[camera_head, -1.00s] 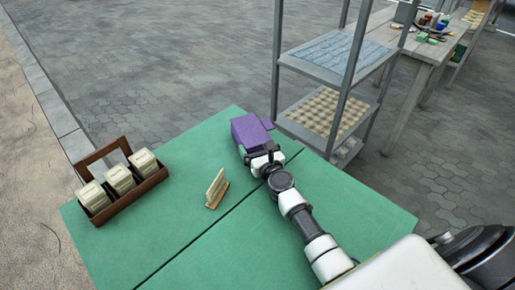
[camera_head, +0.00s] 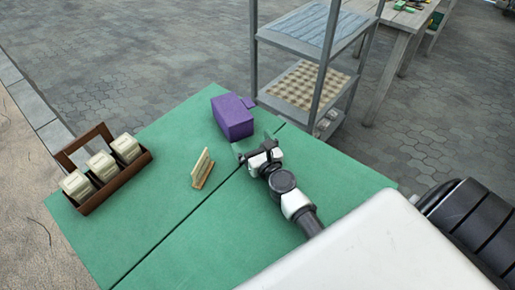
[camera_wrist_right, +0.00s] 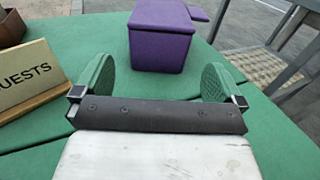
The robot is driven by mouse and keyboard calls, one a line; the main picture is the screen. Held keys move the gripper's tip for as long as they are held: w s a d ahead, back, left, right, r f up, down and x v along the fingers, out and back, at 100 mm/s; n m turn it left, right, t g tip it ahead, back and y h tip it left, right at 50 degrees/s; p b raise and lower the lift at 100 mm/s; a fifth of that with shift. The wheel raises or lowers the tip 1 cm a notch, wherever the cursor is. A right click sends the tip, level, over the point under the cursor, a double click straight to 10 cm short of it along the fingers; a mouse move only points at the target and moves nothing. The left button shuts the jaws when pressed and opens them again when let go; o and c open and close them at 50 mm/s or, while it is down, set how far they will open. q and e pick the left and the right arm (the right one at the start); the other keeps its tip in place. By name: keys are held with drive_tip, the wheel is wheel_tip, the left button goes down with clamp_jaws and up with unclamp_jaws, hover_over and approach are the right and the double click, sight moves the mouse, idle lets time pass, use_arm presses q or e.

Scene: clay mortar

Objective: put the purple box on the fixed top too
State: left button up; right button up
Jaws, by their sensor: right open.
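The purple box (camera_head: 233,117) stands upright on the green tabletop (camera_head: 165,130), near its far edge and on the left side of the seam. A small purple tab sticks out at its right. My right gripper (camera_head: 258,148) is open and empty, low over the top near the seam, on the near side of the box and apart from it. In the right wrist view the box (camera_wrist_right: 161,40) is ahead, beyond the two green-padded fingers (camera_wrist_right: 160,85), with bare green top between. My left gripper is out of view. Which part of the top is fixed cannot be told.
A small sign (camera_head: 202,169) reading "GUESTS" stands left of my right gripper. A brown wooden caddy (camera_head: 124,178) with several cream containers stands at the left. A metal shelf rack (camera_head: 297,84) stands just beyond the table's far right edge. The near green area is clear.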

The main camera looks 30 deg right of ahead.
drive_tip(key=shift+s+a, duration=0.1)
drive_tip(key=shift+s, duration=1.55)
